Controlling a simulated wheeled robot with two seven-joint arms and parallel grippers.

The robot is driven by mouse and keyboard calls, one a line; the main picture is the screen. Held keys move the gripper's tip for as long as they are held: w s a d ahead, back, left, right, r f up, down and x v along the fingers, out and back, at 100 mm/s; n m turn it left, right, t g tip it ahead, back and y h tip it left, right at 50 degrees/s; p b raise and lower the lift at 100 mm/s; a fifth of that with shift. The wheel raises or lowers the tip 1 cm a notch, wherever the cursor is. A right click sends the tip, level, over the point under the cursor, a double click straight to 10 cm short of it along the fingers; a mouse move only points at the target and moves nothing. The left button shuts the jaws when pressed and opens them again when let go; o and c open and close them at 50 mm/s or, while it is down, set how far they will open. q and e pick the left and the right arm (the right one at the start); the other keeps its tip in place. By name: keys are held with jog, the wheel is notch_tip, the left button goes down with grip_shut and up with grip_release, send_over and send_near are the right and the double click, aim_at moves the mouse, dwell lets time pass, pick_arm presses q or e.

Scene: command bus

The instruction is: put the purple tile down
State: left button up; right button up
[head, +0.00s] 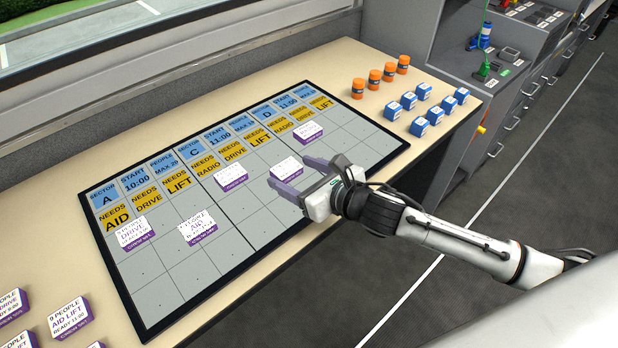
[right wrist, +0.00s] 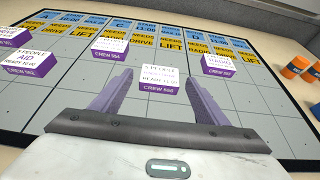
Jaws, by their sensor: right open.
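The purple tile (head: 286,168) has a white printed top and lies flat on the grey grid of the black-framed board (head: 187,272), under the yellow header cards of the middle section. In the right wrist view the tile (right wrist: 160,76) reads CREW on its purple front edge. My right gripper (head: 290,171) is open. Its two fingers reach to either side of the tile, with visible gaps between finger and tile in the wrist view (right wrist: 160,88). The tile seems to rest on the board, not pinched. My left gripper is not in view.
Other purple-edged tiles lie on the board, one to the left (head: 231,176) and one to the upper right (head: 308,131). Several more sit off the board at lower left (head: 70,318). Orange cylinders (head: 374,78) and blue cubes (head: 420,126) stand at the table's right end.

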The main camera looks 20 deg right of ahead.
jog(key=v, duration=1.1)
jog(key=shift+s+d+r, duration=0.15)
jog(key=shift+s, duration=0.15)
